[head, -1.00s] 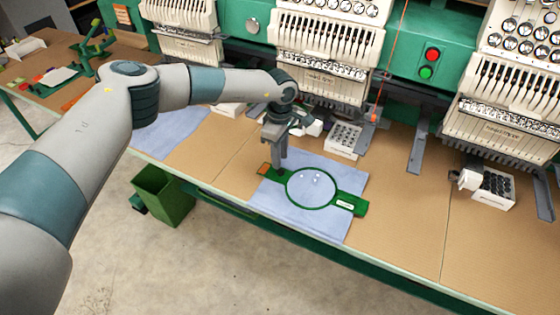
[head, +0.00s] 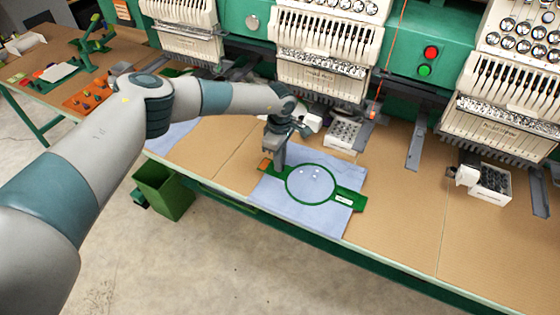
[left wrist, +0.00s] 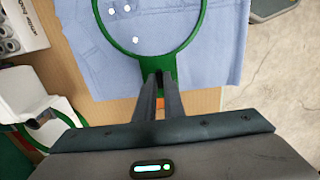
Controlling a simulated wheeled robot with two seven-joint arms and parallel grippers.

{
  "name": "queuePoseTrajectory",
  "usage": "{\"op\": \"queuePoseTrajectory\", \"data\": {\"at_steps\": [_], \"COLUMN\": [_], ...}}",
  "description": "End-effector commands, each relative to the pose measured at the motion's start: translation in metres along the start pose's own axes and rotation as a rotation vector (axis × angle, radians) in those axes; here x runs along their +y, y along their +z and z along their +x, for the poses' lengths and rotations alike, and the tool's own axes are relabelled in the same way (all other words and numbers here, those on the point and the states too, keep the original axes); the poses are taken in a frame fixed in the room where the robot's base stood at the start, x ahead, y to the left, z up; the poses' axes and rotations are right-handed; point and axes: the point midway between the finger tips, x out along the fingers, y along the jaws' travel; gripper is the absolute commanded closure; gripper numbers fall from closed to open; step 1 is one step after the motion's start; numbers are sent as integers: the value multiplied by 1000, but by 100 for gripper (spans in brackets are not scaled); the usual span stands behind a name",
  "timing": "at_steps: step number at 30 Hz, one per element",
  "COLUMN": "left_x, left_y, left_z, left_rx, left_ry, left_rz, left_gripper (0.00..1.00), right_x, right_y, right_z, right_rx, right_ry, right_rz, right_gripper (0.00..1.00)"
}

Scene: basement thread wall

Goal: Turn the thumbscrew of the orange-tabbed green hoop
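The green hoop (head: 334,189) lies flat on blue cloth on the table, with cloth and a few small white spots inside its ring. Its orange tab (head: 265,164) is at its left end, and a white label is on its right arm. My left gripper (head: 278,174) points down at the hoop's left arm, between tab and ring. In the left wrist view, the fingers (left wrist: 159,78) stand close together at the hoop's neck, with a narrow gap and some orange between them. The thumbscrew is hidden, so I cannot tell whether they grip it. My right gripper is out of view.
Embroidery heads (head: 322,72) overhang the back of the table. A white box (head: 343,136) with dark round items stands behind the hoop. A green bin (head: 165,190) is below the front edge. The brown table (head: 400,215) is clear to the right.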

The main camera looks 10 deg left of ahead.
Motion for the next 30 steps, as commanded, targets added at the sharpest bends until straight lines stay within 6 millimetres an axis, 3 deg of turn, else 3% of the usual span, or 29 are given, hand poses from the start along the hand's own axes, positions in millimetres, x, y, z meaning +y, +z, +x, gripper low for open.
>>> {"op": "queuePoseTrajectory", "data": {"at_steps": [14, 30], "left_x": [0, 0], "left_y": [0, 0], "left_z": [2, 4], "left_rx": [0, -1], "left_ry": [1, 1], "left_rz": [-96, -534], "left_gripper": [100, 100], "right_x": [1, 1], "right_y": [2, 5], "right_z": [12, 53], "right_rx": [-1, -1], "right_ry": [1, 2], "right_rz": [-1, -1], "right_gripper": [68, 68]}}
